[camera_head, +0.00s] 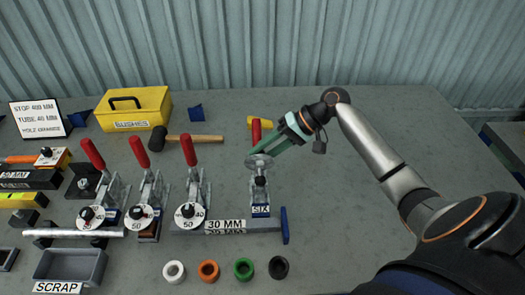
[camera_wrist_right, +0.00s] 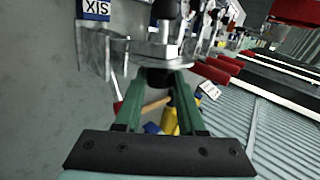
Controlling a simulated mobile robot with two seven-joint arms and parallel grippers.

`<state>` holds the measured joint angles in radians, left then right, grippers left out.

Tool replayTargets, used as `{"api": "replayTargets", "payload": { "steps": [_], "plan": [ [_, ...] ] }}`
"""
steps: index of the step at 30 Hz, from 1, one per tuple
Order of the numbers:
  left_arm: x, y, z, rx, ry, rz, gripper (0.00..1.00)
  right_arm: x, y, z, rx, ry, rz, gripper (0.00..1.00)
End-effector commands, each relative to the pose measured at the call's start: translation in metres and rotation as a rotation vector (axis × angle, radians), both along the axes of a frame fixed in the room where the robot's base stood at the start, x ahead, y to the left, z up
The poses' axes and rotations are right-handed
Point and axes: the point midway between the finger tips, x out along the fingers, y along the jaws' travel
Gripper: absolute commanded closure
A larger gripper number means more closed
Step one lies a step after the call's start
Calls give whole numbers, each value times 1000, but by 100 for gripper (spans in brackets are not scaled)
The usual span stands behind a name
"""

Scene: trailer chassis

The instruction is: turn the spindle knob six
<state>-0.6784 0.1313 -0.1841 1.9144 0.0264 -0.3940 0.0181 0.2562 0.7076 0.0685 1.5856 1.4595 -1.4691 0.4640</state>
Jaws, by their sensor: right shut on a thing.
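The clamp marked SIX (camera_head: 260,211) stands on the bench right of the row of clamps, its label upright in the head view and upside down in the right wrist view (camera_wrist_right: 95,9). A grey round disc (camera_head: 258,162) sits on its spindle; the disc also shows in the right wrist view (camera_wrist_right: 160,61). My right gripper (camera_head: 256,152) reaches in from the right, green fingers tilted down just above the disc. It is shut on the dark spindle knob six (camera_wrist_right: 159,78), which its fingers partly hide. My left gripper is not in view.
Several red-handled clamps with dials (camera_head: 189,215) stand left. A mallet (camera_head: 185,139) and a yellow box (camera_head: 134,107) lie behind. A 30 MM bar (camera_head: 190,228), several coloured rings (camera_head: 208,270) and a SCRAP tray (camera_head: 70,266) are in front.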

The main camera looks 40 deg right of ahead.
Motion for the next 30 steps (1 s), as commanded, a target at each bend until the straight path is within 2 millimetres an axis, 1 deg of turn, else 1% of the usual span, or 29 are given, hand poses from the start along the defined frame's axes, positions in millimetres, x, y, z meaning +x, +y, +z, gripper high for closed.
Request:
{"api": "replayTargets", "payload": {
  "steps": [1, 8, 18, 24, 30],
  "plan": [
    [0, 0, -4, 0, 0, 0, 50, 0, -1, -3, 42, -21, 1, 100],
    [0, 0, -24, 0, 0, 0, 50, 0, -3, -9, 226, -136, 39, 100],
    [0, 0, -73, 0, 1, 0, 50, 0, -4, -16, 486, -300, 96, 100],
    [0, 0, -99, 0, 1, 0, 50, 1, -5, -17, 604, -372, 123, 100],
    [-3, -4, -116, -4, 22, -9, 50, 0, -4, -16, 684, -421, 141, 100]
  ]
}}
